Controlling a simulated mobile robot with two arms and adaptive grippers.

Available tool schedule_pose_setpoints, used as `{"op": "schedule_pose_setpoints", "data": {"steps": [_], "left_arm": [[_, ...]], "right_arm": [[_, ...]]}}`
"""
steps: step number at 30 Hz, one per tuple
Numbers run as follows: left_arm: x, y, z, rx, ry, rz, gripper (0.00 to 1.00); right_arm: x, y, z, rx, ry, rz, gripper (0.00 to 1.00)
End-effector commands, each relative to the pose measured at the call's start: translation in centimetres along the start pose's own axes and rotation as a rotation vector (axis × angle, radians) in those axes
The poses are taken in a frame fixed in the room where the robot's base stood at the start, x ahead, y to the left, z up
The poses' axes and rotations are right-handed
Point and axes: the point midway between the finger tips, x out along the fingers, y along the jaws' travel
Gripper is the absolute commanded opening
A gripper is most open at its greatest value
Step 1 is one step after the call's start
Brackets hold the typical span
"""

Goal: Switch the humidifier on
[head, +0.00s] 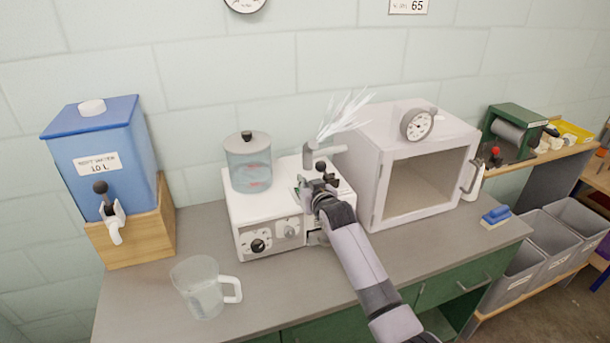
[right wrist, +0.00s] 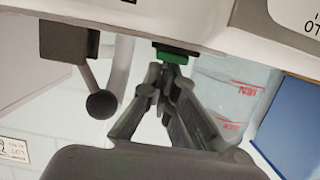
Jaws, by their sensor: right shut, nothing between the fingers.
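The humidifier is a white box (head: 270,212) on the grey bench with a clear, lidded water tank (head: 252,172) on its left. A grey nozzle (head: 311,152) rises at its right, and a white spray-like plume (head: 343,115) fans up from it. My right gripper (head: 318,186) is over the right part of the box, shut and empty. In the right wrist view its fingertips (right wrist: 172,76) are close to a green switch (right wrist: 174,55); I cannot tell whether they touch. A black ball-ended lever (right wrist: 103,104) is beside them. My left gripper is not in view.
A white cabinet (head: 374,187) with a dial stands close to the right of the humidifier. A blue water container (head: 132,142) on a wooden stand is at left. A clear jug (head: 202,290) stands near the front edge. A blue brush (head: 495,215) lies at right.

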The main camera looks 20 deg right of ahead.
Motion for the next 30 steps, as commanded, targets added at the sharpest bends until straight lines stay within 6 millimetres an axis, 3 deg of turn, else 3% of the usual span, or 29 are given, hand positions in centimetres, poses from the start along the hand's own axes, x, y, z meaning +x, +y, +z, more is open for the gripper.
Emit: {"op": "schedule_pose_setpoints", "data": {"steps": [1,5,20,30], "left_arm": [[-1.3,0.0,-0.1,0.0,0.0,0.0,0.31],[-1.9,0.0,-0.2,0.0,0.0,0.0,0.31],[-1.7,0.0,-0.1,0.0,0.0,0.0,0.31],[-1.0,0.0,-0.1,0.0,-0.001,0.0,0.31]], "right_arm": [[-0.1,0.0,-0.6,0.0,-0.025,0.0,0.0],[0.1,0.0,-0.3,0.0,-0.06,0.0,0.0],[0.4,0.0,0.1,0.0,-0.061,0.0,0.0],[1.6,0.0,-0.8,0.0,-0.059,0.0,0.0]]}}
